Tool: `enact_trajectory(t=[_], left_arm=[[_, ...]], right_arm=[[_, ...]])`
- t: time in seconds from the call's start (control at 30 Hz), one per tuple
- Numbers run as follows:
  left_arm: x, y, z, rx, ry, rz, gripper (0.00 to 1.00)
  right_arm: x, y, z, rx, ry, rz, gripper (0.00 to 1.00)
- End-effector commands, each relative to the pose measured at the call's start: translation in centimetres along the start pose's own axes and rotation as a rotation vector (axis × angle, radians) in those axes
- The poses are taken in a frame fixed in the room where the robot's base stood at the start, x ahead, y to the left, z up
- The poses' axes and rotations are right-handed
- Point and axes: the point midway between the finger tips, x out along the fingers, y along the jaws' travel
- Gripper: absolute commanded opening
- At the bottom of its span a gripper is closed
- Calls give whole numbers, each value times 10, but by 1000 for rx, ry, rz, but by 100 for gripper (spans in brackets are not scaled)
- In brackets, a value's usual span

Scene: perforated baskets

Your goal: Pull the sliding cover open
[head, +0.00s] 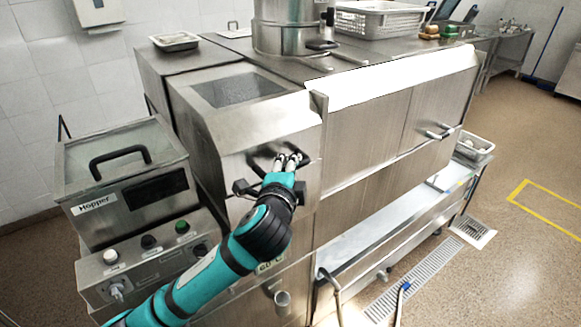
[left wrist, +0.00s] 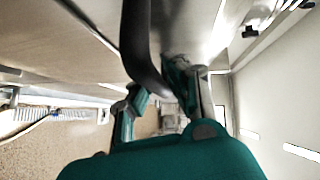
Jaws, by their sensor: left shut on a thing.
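The steel cover (head: 262,120) has a curved front and a dark window on top, on the left part of the large machine. A black bar handle (head: 262,156) sits on its front face. My left gripper (head: 288,161) is at the right part of this handle, shut on it. In the left wrist view, the dark handle (left wrist: 141,45) runs down between the two fingers of my left gripper (left wrist: 163,92). The gripper partly hides the handle in the head view. My right gripper is not in view.
A hopper box (head: 122,165) with a black handle stands left of the machine, above a control panel (head: 150,262) with knobs. A perforated basket (head: 378,22) and a steel pot (head: 290,30) stand on top. Open floor (head: 490,260) lies to the right.

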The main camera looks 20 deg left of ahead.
Motion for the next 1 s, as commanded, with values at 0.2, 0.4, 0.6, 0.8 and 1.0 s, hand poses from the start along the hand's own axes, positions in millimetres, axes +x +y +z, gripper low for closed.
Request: enact_trajectory(t=[0.2,0.4,0.6,0.8,1.0], left_arm=[[16,-2,18,7,-8,9,0],[52,-15,55,6,-14,5,0],[94,-28,98,4,-13,5,0],[131,-39,134,4,-11,5,0],[156,-46,159,4,-9,4,0]], right_arm=[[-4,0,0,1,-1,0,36],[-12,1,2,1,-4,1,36],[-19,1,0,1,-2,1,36],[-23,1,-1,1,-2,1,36],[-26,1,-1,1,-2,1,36]])
